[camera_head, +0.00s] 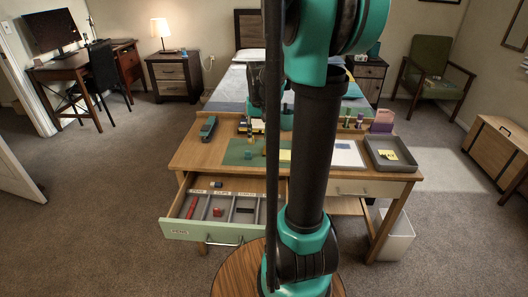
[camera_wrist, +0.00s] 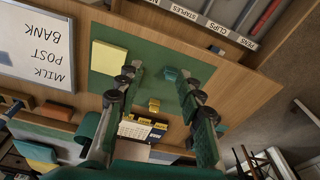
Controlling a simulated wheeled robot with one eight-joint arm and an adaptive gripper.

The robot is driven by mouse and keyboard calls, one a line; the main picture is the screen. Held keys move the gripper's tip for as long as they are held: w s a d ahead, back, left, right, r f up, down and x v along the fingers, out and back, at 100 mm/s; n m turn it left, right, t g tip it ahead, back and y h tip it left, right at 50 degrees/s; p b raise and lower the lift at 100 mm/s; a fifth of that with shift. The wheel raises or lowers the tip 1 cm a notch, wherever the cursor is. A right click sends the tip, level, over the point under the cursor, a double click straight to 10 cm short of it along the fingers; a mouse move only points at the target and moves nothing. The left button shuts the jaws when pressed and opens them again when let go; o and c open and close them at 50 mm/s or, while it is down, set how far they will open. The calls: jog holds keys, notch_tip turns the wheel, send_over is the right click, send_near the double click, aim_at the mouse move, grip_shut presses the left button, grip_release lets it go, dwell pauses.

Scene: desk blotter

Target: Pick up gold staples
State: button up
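A small gold block (camera_wrist: 154,105), which looks like the gold staples, sits on the green blotter (camera_wrist: 108,84) between my fingers in the wrist view. My gripper (camera_wrist: 163,78) is open, with its two fingers spread apart and nothing held between them. A small teal block (camera_wrist: 170,74) lies on the blotter near the fingertips. In the head view my arm covers much of the desk, my gripper (camera_head: 257,108) shows only partly, and I cannot make out the gold block.
A yellow note pad (camera_wrist: 109,58) lies on the blotter. A small calendar (camera_wrist: 135,130) stands close behind the gold block. The open drawer (camera_head: 205,230) has labelled compartments holding a few small items.

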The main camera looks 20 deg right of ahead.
notch_tip(320, 180, up, 2)
jog(key=m+g, duration=0.2)
send_over(265, 151)
notch_tip(265, 151, down, 17)
jog(key=shift+a+f, duration=0.1)
jog(key=shift+a, duration=0.05)
grip_shut()
dwell(0.3)
